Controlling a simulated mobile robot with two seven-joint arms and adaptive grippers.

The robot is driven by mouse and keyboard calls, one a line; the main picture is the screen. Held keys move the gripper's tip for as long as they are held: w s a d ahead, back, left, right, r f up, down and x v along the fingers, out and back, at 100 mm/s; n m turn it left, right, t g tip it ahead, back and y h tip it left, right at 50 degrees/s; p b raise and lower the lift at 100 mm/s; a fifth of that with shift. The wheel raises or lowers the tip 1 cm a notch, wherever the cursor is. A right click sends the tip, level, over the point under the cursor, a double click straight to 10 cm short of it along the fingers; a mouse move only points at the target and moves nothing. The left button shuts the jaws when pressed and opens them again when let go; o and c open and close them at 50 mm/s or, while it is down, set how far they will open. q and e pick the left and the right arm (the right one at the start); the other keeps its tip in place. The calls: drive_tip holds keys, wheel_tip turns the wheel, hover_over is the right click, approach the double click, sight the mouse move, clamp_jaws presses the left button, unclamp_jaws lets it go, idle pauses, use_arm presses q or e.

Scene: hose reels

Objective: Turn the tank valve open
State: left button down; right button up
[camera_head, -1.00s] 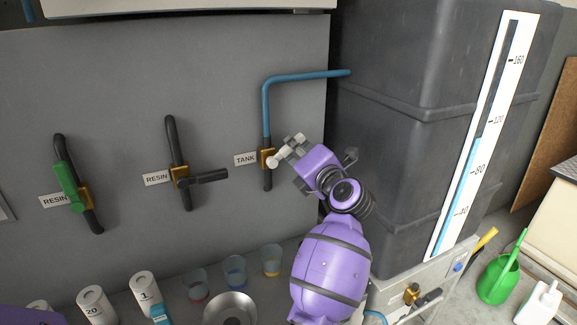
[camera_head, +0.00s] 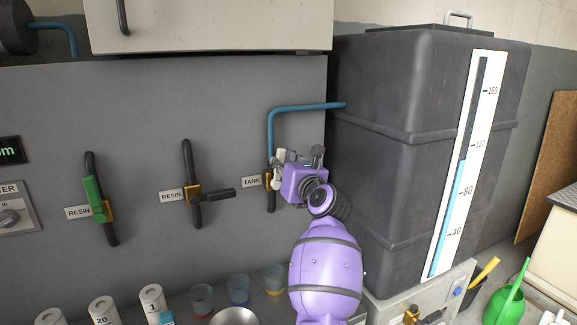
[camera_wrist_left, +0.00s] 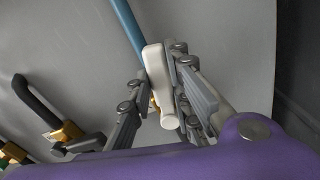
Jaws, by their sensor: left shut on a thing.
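The tank valve is a brass body (camera_head: 267,181) on the blue pipe (camera_head: 271,135), beside the TANK label (camera_head: 251,182). Its white handle (camera_wrist_left: 155,80) shows in the left wrist view between the fingers of my left gripper (camera_wrist_left: 160,105), with its long part roughly in line with the blue pipe. My left gripper (camera_head: 281,170) is shut on this handle in the head view, and its purple body partly hides the valve. My right gripper is not in view.
The large dark tank (camera_head: 400,150) with a level gauge (camera_head: 463,185) stands close to the right of my arm. Two resin valves, one with a green handle (camera_head: 94,198) and one with a black handle (camera_head: 215,195), are to the left. Cups and canisters line the counter below.

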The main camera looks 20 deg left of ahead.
use_arm(q)
drive_tip(key=shift+s+a+n, duration=0.4)
drive_tip(key=shift+s+n, duration=0.05)
drive_tip(key=shift+n, duration=0.55)
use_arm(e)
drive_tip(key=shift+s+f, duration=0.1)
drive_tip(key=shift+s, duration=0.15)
use_arm(q)
drive_tip(key=c, duration=1.6)
unclamp_jaws()
drive_tip(key=v, duration=1.2)
